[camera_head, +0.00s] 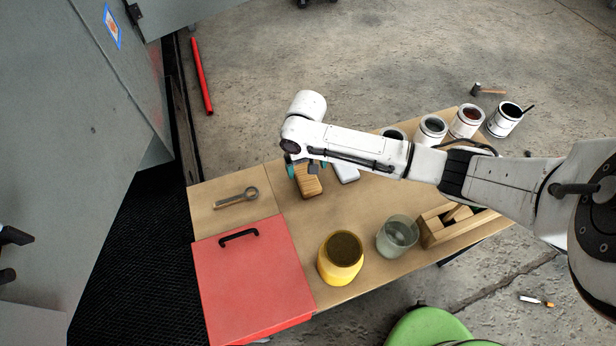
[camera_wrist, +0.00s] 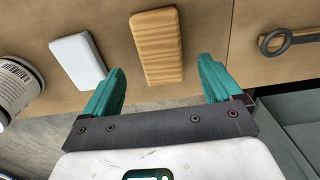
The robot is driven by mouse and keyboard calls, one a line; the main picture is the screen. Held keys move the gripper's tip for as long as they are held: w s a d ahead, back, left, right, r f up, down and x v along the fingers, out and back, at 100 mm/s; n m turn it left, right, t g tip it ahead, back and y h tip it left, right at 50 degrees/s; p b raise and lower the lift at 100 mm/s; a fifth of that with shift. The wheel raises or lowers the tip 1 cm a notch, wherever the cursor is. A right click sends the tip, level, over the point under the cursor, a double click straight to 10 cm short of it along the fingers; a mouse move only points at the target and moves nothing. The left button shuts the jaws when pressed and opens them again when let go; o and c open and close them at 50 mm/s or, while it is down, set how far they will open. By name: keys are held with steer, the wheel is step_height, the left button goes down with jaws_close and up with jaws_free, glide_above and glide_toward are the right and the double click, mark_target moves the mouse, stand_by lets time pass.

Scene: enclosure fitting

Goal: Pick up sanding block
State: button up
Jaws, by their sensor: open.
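A wood-grained tan block, which looks like the sanding block, lies on the table in the head view (camera_head: 309,187) and at the top middle of the wrist view (camera_wrist: 158,45). My gripper (camera_wrist: 160,73) is open and empty, with teal fingers spread wider than the block. In the wrist view the block's near end appears between the fingertips, with gaps on both sides and no contact visible. How far the fingers are above the table is hard to tell. In the head view my arm partly hides the gripper and the block's far end.
A white block (camera_wrist: 78,58) lies left of the tan block in the wrist view.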

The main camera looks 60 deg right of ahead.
mark_target(307, 177)
steer(key=shift+s+a+f+p, duration=0.1)
steer(key=shift+f+p, duration=0.2)
steer(key=shift+f, duration=2.6)
steer(key=shift+c, duration=0.4)
steer(key=c, duration=1)
steer(key=shift+r, duration=0.1)
